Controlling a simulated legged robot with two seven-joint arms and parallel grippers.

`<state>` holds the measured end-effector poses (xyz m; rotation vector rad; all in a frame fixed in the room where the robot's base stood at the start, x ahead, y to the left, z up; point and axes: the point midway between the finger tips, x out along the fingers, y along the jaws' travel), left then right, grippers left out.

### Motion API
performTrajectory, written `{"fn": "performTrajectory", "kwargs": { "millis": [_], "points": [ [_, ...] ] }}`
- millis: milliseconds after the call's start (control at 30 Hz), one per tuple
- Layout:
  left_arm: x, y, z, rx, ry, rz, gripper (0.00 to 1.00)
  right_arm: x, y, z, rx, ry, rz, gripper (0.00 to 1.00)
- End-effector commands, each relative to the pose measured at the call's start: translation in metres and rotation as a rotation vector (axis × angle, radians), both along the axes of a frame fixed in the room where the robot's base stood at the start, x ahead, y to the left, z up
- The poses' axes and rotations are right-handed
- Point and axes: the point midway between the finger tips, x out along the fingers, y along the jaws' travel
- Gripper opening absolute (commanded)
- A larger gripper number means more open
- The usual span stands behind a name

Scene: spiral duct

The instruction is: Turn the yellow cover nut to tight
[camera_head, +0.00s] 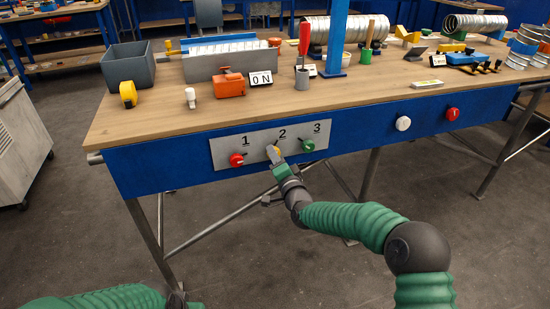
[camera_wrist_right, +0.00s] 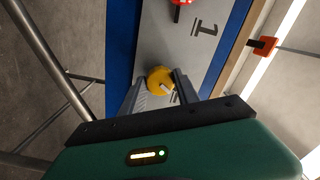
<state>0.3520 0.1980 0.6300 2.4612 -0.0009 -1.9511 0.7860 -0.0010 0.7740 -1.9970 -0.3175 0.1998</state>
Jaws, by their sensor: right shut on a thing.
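The yellow cover nut (camera_wrist_right: 159,79) is on the grey panel (camera_head: 225,156) on the table's blue front, under the label 2. It is round with a pale raised bar across its face. My right gripper (camera_head: 275,155) reaches the nut from the front and mostly hides it in the head view. In the right wrist view its two fingers (camera_wrist_right: 157,90) stand on either side of the nut, shut on it. My left arm shows at the bottom left of the head view; its gripper is cut off or too unclear to read.
A red knob (camera_head: 237,160) under label 1 and a green knob (camera_head: 308,145) under label 3 flank the nut closely. A white button (camera_head: 403,123) and a red one (camera_head: 452,114) sit further right. The wooden tabletop (camera_head: 160,125) overhangs above.

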Motion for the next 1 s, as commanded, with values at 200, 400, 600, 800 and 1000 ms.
{"fn": "performTrajectory", "kwargs": {
  "millis": [200,400,600,800,1000],
  "points": [
    [0.000,0.000,-0.002,0.000,0.000,0.000,0.36,0.001,-0.003,-0.002,0.196,0.066,-0.005,0.00],
    [0.000,0.000,-0.005,0.000,0.000,0.000,0.36,0.001,-0.003,-0.003,0.378,0.125,-0.005,0.00],
    [0.000,0.000,-0.010,0.000,0.000,0.000,0.36,0.001,-0.004,-0.005,0.553,0.184,-0.007,0.00],
    [0.000,0.000,-0.014,0.000,0.000,0.000,0.36,0.001,-0.003,-0.005,0.703,0.233,-0.007,0.00],
    [0.000,0.000,-0.018,0.000,0.000,0.000,0.36,0.001,-0.003,-0.005,0.809,0.268,-0.006,0.00]
  ]
}}
